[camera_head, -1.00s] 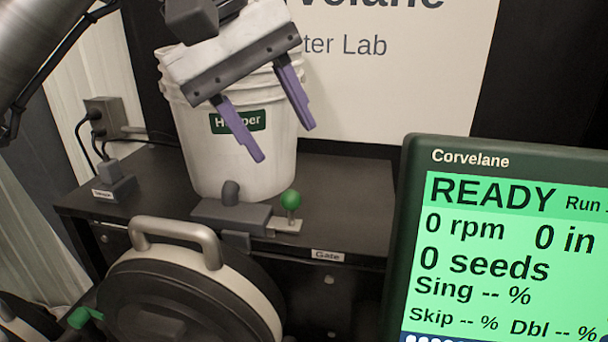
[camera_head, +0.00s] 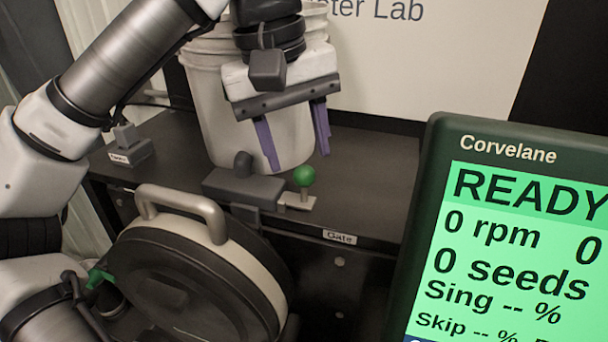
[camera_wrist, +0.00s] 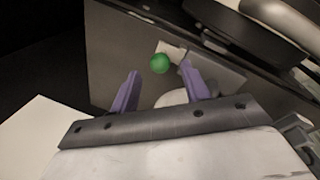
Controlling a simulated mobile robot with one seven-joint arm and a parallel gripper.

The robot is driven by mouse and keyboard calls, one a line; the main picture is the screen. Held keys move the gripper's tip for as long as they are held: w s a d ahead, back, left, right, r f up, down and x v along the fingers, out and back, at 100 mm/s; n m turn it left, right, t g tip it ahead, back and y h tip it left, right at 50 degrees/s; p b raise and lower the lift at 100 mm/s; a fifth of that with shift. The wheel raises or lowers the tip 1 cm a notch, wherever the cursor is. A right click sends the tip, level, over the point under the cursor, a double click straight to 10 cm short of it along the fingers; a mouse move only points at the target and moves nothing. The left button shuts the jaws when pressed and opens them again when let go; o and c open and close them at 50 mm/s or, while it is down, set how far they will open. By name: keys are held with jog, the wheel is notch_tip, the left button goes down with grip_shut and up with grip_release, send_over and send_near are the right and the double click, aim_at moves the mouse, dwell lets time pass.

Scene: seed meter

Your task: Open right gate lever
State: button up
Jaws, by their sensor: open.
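The gate lever has a round green knob (camera_head: 304,176) on a small pale base at the front edge of the dark bench, above the "Gate" label (camera_head: 340,237). My gripper (camera_head: 296,162) is open, with its two purple fingers pointing down, above and near the knob and in front of the white bucket (camera_head: 219,99). In the wrist view the green knob (camera_wrist: 159,63) shows beyond the fingertips, between their lines, nearer the right finger. My gripper (camera_wrist: 160,75) appears empty and apart from the knob.
A round dark housing with a grey handle (camera_head: 182,200) stands below and left of the knob. A grey block (camera_head: 243,186) sits just left of the lever. A monitor reading READY (camera_head: 515,240) fills the right side. The bench right of the lever is clear.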

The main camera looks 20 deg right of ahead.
aim_at(302, 167)
jog(key=shift+d+f, duration=0.2)
jog(key=shift+f, duration=0.65)
jog(key=shift+d+f, duration=0.15)
jog(key=shift+f, duration=0.65)
jog(key=shift+d+f, duration=0.2)
jog(key=shift+f, duration=0.65)
jog(key=shift+c, duration=0.5)
grip_shut()
